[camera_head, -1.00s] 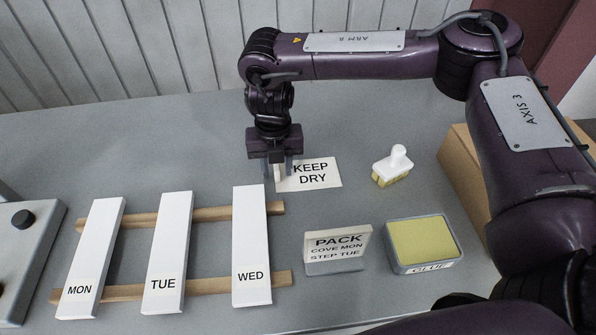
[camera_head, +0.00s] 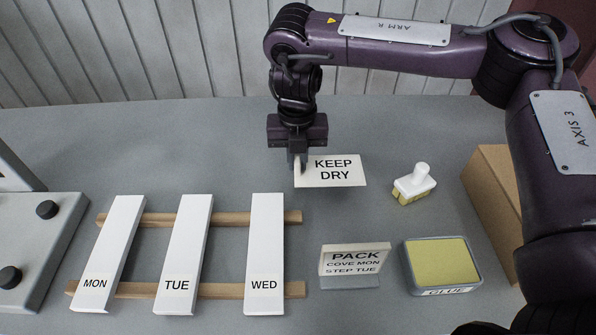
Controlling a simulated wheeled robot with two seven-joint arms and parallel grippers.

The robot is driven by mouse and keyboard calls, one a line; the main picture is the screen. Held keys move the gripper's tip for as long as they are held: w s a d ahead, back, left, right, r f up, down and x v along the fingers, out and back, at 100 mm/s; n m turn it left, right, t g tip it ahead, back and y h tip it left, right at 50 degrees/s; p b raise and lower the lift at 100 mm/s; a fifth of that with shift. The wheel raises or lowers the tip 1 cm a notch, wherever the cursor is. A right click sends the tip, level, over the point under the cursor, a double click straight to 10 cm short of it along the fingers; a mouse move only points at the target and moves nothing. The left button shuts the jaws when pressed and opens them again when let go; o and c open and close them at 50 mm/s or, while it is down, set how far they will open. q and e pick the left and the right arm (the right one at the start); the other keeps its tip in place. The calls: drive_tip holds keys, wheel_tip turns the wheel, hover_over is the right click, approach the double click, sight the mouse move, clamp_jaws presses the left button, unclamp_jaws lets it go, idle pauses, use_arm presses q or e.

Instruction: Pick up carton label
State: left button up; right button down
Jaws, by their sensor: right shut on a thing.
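The carton label is a white card (camera_head: 338,172) reading KEEP DRY. My right gripper (camera_head: 299,168) points down and is shut on the label's left edge. Part of that edge is hidden by the fingers. Whether the label is clear of the table cannot be told for certain. My left gripper does not show.
White boards marked MON (camera_head: 110,250), TUE (camera_head: 186,250) and WED (camera_head: 266,240) lie across two wooden rails. A PACK sign (camera_head: 354,262), a yellow GLUE pad (camera_head: 441,261), a white-handled applicator (camera_head: 416,182) and a cardboard box (camera_head: 492,200) stand at right. A grey machine (camera_head: 40,235) is at left.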

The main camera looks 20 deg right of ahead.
wheel_tip(320, 180, up, 15)
drive_tip(key=p, duration=0.2)
drive_tip(key=shift+f, duration=0.1)
drive_tip(key=c, duration=2)
unclamp_jaws()
clamp_jaws()
drive_tip(key=shift+s+d, duration=0.1)
